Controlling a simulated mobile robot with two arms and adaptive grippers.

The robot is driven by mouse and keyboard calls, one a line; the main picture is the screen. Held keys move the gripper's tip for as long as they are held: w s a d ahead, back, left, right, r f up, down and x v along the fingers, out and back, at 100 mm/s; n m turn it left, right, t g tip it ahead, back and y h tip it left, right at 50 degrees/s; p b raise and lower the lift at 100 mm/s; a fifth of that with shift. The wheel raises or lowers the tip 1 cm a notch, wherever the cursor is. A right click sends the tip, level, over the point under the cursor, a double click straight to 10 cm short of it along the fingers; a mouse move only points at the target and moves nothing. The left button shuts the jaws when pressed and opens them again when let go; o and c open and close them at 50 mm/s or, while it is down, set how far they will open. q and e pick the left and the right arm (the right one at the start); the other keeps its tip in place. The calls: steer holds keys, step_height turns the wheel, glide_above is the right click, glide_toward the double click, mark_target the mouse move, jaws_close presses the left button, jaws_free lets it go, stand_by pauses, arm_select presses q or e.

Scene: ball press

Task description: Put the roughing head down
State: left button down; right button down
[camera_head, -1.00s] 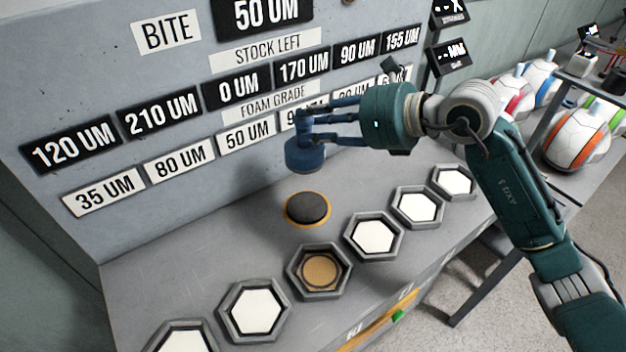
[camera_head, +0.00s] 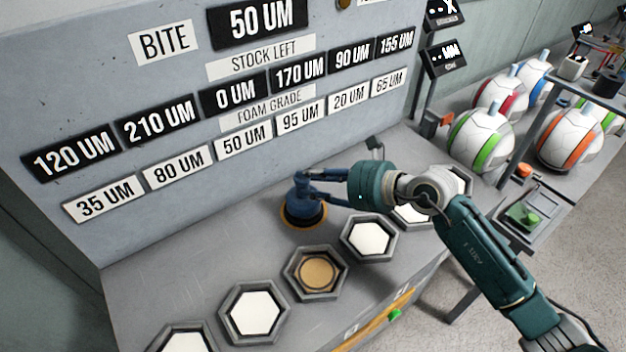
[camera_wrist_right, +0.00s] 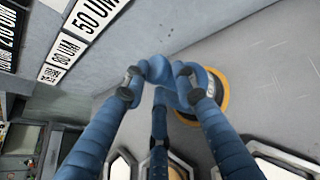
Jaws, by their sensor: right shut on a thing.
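The roughing head (camera_head: 301,209) is a blue round piece at the back middle of the grey bench. My right gripper (camera_head: 303,186) is shut on its top. The head is upright at the round dark pad with an orange rim (camera_head: 305,227) and covers most of it. I cannot tell whether it touches the pad or is just above it. In the wrist view my right gripper's blue fingers (camera_wrist_right: 160,78) close around the head, and the orange rim (camera_wrist_right: 224,97) shows beside them. My left gripper is not in view.
A row of hexagonal holders (camera_head: 255,312) runs along the bench front; most have white inserts, and one has a tan disc (camera_head: 317,273). A panel with number labels (camera_head: 150,90) rises behind. Several striped balls (camera_head: 480,140) stand at the right.

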steer(key=shift+r, duration=0.1)
steer(key=c, duration=1.4)
jaws_free()
steer(key=shift+f, duration=0.2)
steer(key=shift+d+r, duration=0.1)
steer(key=shift+r, duration=0.05)
steer(key=b+v, duration=0.2)
steer(key=v, duration=0.9)
steer(key=shift+s+d+r+b, duration=0.15)
steer(key=shift+s+d+b, duration=0.15)
steer(key=shift+b, duration=0.1)
